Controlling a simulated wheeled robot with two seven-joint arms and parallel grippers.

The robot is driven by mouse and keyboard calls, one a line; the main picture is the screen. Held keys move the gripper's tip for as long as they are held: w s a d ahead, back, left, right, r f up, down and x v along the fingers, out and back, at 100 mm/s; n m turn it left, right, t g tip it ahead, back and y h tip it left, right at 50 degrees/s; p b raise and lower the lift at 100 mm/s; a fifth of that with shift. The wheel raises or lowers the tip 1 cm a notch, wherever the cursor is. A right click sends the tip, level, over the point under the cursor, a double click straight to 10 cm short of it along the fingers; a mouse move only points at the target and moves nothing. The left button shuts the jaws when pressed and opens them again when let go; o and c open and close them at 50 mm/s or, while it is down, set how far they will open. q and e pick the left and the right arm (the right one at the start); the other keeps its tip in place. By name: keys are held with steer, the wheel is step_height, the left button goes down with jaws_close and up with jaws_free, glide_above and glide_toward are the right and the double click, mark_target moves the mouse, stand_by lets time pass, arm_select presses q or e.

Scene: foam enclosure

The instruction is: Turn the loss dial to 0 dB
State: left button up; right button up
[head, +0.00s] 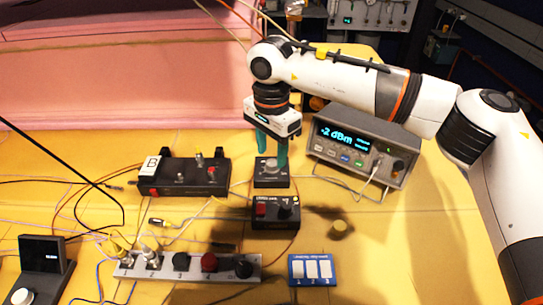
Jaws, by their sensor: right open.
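A small black box (271,182) with a grey round dial (271,165) on top stands in the middle of the yellow surface. It looks like the loss dial, but its markings are too small to read. My right gripper (272,158) points down over this box from above. Its two teal fingers are apart, one on each side of the dial, and partly cover it. I cannot tell whether they touch it. A bench meter (362,148) behind and to the right shows what reads as -2 dBm. My left gripper is not in view.
A black box with a red switch (276,212) stands just in front. A black box marked B (184,176) is to the left. A grey strip with several knobs (190,268) and a blue switch block (312,270) lie nearer. Loose cables cross the left side. Pink foam rises behind.

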mark_target(271, 162)
step_height(271, 162, up, 10)
steer(key=shift+f+b, duration=0.15)
steer(key=shift+b, duration=0.2)
